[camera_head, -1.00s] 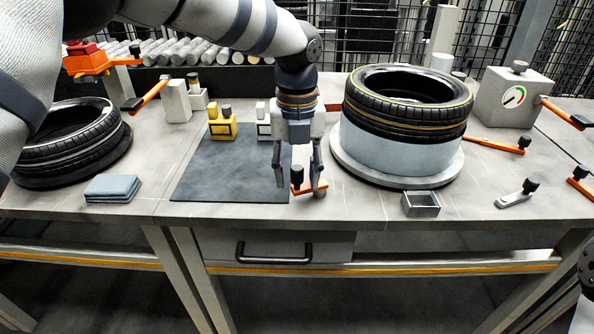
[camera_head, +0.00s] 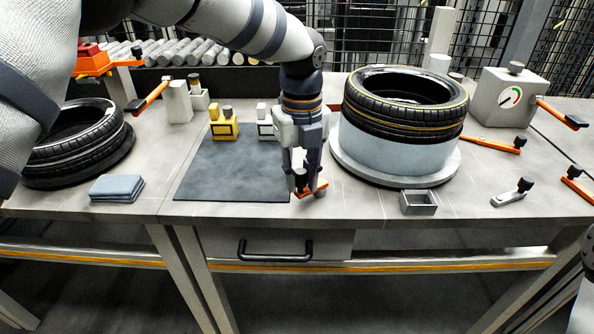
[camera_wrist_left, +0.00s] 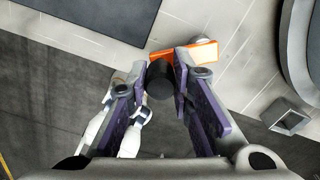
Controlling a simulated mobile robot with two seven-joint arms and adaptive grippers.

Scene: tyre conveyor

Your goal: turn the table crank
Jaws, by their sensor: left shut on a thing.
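The table crank (camera_head: 320,187) is a short orange arm with a dark upright knob, at the table's front edge between the dark mat and the tyre stand. My left gripper (camera_head: 307,186) is down over it, shut on its knob. In the left wrist view the black knob (camera_wrist_left: 160,82) sits between the purple-grey fingers of the left gripper (camera_wrist_left: 164,68), and the orange crank arm (camera_wrist_left: 202,52) extends to the upper right. The fingers hide part of the crank in the head view. My right gripper is out of view.
A tyre (camera_head: 405,100) lies on a round stand (camera_head: 395,150) right of the gripper. A small grey box (camera_head: 418,203) sits near the front edge. Other orange levers (camera_head: 492,145) lie further right. The dark mat (camera_head: 235,170) is bare in front. A drawer handle (camera_head: 275,252) is below.

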